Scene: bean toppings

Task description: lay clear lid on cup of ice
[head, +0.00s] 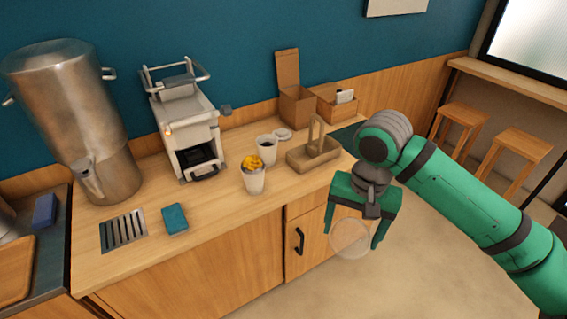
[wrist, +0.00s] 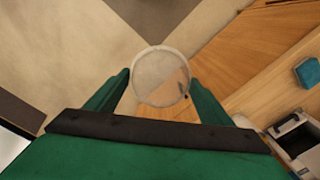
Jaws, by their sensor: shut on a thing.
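A round clear lid (head: 350,238) is held between the fingers of my gripper (head: 352,240), in the air in front of the counter's front edge. In the wrist view the lid (wrist: 161,76) spans the gap between the two green fingertips. A pale cup (head: 253,181) with yellow-orange pieces at its top stands near the counter's front edge, left of my gripper. I cannot make out ice in either cup. My gripper is apart from both cups.
A brown carrier with a handle (head: 314,154) stands right of the cups. A small white disc (head: 283,134) lies behind them. A machine (head: 187,125), a blue-green block (head: 175,219) and a metal urn (head: 75,110) are to the left. The counter's front strip (head: 215,215) is clear.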

